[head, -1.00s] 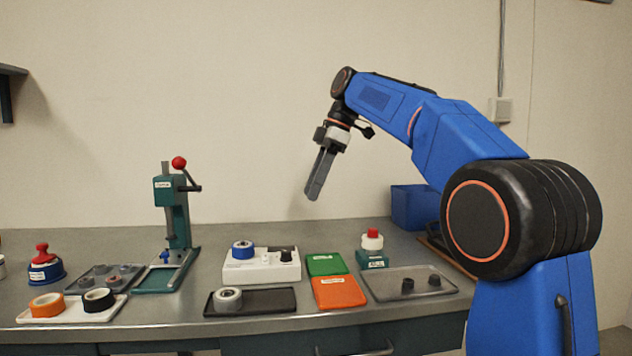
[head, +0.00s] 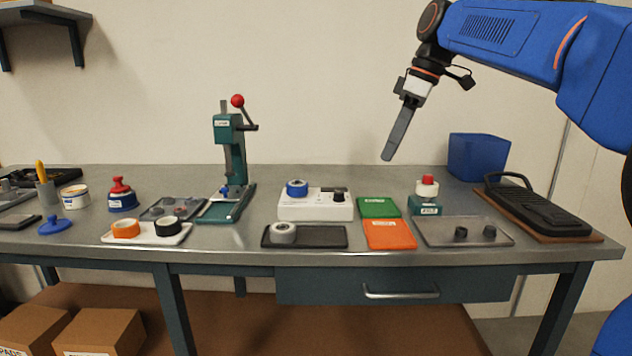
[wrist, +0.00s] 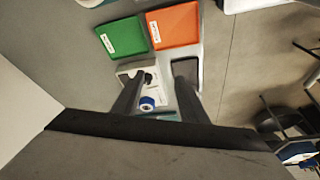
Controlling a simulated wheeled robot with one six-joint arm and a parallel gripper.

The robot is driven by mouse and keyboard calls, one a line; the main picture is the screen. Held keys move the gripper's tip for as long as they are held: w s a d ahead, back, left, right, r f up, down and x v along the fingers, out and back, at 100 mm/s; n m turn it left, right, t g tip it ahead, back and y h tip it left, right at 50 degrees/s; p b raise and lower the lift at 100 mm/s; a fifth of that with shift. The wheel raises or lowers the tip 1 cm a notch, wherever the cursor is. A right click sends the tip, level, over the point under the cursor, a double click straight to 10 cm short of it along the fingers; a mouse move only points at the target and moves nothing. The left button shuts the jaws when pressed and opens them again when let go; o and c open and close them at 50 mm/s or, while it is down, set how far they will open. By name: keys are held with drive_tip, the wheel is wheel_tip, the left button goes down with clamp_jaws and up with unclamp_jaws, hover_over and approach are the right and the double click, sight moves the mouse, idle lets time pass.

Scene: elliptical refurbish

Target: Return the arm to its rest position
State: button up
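My blue arm (head: 505,30) reaches in from the upper right of the head view. My gripper (head: 388,157) hangs from it, fingers pointing down and slightly left, in the air above the back of the bench (head: 370,187). In the wrist view my gripper (wrist: 161,80) shows two dark fingers standing apart with nothing held between them. A white device (head: 315,205) with a blue roll (head: 297,187) on it stands on the bench, well below and left of the gripper.
Green (head: 378,207) and orange (head: 390,234) trays lie below the gripper. A blue bin (head: 478,157) stands right of it at the back. A teal press (head: 232,160) with a red knob rises at left. The air around the gripper is clear.

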drive_tip(key=s+d+f+m+t+h, duration=0.1)
drive_tip(key=s+d+f+m, duration=0.2)
drive_tip(key=s+f, duration=0.7)
drive_tip(key=s+d+f+m+t+h, duration=0.1)
drive_tip(key=s+d+f+m, duration=0.3)
drive_tip(key=s+f, duration=0.6)
drive_tip(key=s+d+f+m+t+h, duration=0.1)
drive_tip(key=s+d+f+m, duration=0.3)
drive_tip(key=s+f, duration=0.6)
wheel_tip(320, 180, down, 3)
drive_tip(key=shift+r+m+h, duration=0.1)
drive_tip(key=shift+m+h, duration=0.3)
drive_tip(key=shift+m, duration=0.8)
